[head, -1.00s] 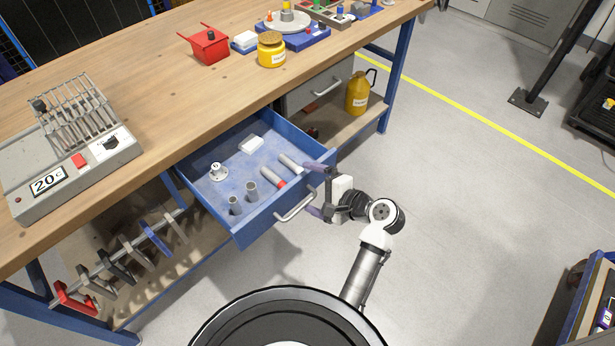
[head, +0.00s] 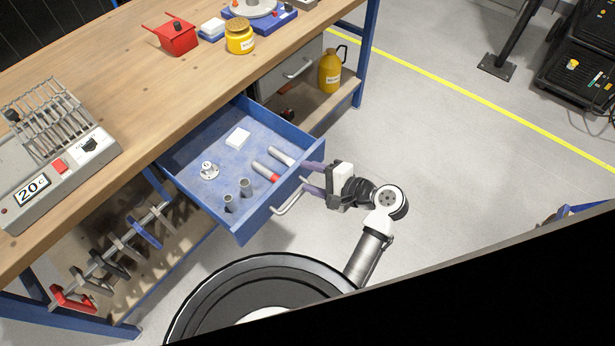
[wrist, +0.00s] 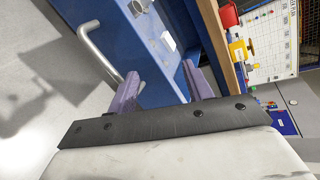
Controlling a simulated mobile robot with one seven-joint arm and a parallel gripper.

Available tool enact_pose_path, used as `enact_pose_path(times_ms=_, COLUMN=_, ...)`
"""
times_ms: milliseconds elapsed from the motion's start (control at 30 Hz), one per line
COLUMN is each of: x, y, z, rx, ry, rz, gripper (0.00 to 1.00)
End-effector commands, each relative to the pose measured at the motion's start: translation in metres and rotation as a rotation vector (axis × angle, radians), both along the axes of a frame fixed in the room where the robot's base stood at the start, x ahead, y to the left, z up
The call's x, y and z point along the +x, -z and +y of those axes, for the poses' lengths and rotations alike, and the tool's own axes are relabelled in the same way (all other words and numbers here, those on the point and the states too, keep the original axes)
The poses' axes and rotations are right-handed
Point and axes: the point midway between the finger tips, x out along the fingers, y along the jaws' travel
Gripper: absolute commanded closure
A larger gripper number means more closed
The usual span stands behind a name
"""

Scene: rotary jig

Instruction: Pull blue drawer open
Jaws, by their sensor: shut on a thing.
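The blue drawer (head: 285,190) stands pulled out from under the wooden bench, showing its inside. Its metal handle (head: 288,202) is on the front panel; it also shows in the wrist view (wrist: 95,45). My gripper (head: 314,178) is at the drawer's front right corner, beside the handle's right end. In the wrist view my purple fingers (wrist: 160,90) lie on either side of the blue front, shut on the drawer; the exact contact is partly hidden.
A yellow jug (head: 331,70) stands on the lower shelf. Clamps (head: 118,248) hang on a rail below left. The bench top holds a grey 20 °C device (head: 62,175).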

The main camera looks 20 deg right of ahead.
Motion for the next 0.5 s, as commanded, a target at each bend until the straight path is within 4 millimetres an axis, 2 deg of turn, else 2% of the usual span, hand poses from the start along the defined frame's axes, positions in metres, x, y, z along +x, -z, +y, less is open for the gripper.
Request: enact_pose_path(times_ms=500, x=-0.032, y=-0.001, z=-0.022, rx=0.001, ry=0.001, rz=0.014, gripper=0.85)
